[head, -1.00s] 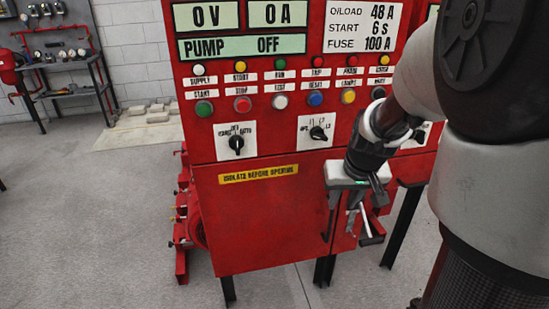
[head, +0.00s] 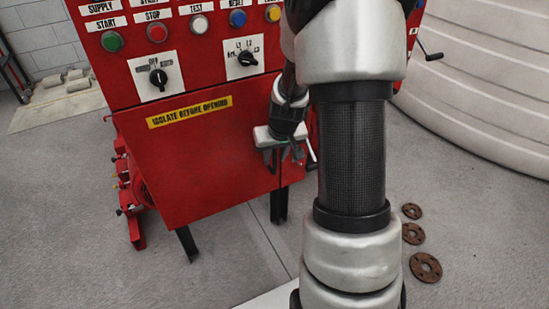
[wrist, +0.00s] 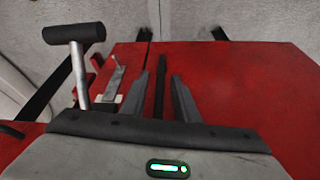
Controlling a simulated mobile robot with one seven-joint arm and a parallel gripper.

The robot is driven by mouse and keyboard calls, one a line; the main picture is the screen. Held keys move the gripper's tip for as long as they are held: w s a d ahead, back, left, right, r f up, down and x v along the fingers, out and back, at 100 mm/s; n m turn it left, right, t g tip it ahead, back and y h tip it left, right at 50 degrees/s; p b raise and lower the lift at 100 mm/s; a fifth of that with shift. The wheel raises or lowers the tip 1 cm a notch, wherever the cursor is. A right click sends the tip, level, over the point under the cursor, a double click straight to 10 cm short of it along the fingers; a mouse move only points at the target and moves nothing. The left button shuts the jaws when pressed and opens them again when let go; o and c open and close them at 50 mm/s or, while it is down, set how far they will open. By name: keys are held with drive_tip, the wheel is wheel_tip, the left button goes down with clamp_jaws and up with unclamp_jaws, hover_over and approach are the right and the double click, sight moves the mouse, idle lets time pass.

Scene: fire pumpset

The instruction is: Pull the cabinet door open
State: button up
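The red cabinet door (head: 200,168) has a yellow "isolate before opening" label (head: 189,111) and looks shut, flush with the cabinet front. My gripper (head: 282,150) is at the door's right edge, below the rotary switches; my arm partly covers this area in the head view. In the wrist view, a dark bar-shaped handle (wrist: 159,88) runs between the two fingers of my gripper (wrist: 168,82). The fingers are apart, with red surface showing between the bar and the right finger. The red door surface (wrist: 250,85) also fills the right of the wrist view.
A silver lever with a black cross grip (wrist: 74,32) stands left of the fingers in the wrist view. Buttons and switches (head: 158,78) line the panel above the door. A white ribbed tank (head: 480,90) and rusty flanges (head: 425,268) are at right. Floor before the door is clear.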

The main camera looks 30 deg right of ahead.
clamp_jaws()
drive_tip(key=shift+s, duration=0.1)
idle(0.4)
